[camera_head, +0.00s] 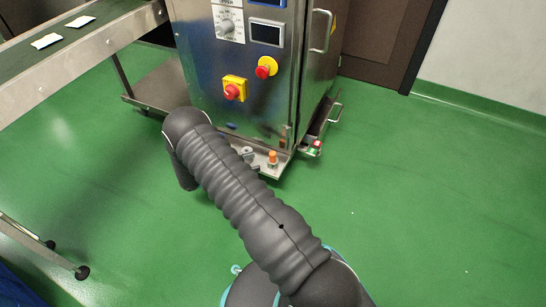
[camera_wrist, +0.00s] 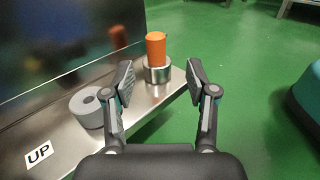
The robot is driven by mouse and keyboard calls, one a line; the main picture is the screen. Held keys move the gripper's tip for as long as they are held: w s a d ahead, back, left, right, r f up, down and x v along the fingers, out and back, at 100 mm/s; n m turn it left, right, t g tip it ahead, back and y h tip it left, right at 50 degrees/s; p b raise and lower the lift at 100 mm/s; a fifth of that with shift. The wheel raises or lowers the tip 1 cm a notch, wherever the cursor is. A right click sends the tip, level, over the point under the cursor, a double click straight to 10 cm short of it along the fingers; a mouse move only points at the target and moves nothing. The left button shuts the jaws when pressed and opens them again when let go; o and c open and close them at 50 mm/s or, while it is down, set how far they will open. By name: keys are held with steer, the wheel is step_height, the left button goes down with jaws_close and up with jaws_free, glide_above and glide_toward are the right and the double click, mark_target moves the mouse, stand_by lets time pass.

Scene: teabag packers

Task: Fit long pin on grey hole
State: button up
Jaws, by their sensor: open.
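In the wrist view, an orange cylinder (camera_wrist: 156,46), likely the long pin, stands upright in a shiny metal collar (camera_wrist: 157,74) on a steel ledge. To its left on the same ledge is a grey round piece with a hole in its top (camera_wrist: 91,113). My gripper (camera_wrist: 159,72) is open and empty, with the orange cylinder between and beyond its fingertips as seen here. The left finger appears between the two pieces in the picture. The orange cylinder also shows in the head view (camera_head: 272,156). My gripper is mostly hidden behind my arm there.
A steel machine cabinet (camera_head: 205,75) with red stop buttons rises behind the ledge. An "UP" label (camera_wrist: 38,155) is on the ledge. A red and green piece (camera_head: 316,147) sits at the cabinet's right. A conveyor (camera_head: 85,55) stands left. Green floor at right is clear.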

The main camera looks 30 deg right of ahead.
mark_target(269, 157)
steer(key=shift+s+d+f, duration=0.1)
steer(key=shift+d, duration=2.05)
steer(key=shift+s+d+f, duration=0.1)
steer(key=shift+d, duration=2)
jaws_close()
